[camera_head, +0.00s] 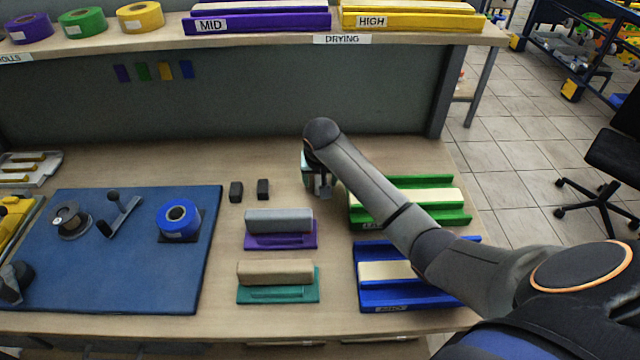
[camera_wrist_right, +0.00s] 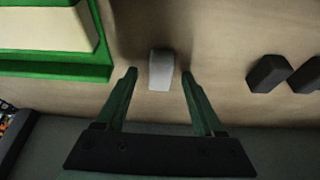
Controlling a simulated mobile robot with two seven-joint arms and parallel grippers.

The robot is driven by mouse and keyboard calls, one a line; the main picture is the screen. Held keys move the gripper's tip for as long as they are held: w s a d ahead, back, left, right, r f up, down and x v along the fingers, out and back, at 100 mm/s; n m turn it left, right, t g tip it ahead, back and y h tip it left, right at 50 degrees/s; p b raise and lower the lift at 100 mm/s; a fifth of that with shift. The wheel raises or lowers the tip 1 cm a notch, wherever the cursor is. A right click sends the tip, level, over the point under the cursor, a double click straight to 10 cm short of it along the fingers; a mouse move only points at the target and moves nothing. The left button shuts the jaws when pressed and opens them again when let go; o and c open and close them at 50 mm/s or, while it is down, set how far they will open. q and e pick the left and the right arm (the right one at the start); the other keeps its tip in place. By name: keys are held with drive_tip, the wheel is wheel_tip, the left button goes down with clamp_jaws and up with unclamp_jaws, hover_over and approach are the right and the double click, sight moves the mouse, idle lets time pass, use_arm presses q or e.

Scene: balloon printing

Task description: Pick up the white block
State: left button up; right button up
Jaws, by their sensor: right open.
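The white block (camera_wrist_right: 161,68) lies on the wooden table in the right wrist view, standing clear of the things around it. My right gripper (camera_wrist_right: 159,76) is open above it, with one finger on each side of the block in the picture and a gap at both sides. Whether the fingertips are down at the block's height I cannot tell. In the head view my right gripper (camera_head: 324,190) points down at the table beside the green tray, and I cannot make out the block there. My left gripper is not in view.
The green tray (camera_head: 450,217) and blue tray (camera_head: 410,298) stand right of the gripper. Two black blocks (camera_head: 236,191) (camera_head: 263,188) and the purple-based pad (camera_head: 280,240) are to its left. A blue mat (camera_head: 120,285) lies further left. A shelf (camera_head: 260,45) runs behind.

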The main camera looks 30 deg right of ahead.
drive_tip(key=shift+c, duration=0.2)
clamp_jaws()
idle(0.4)
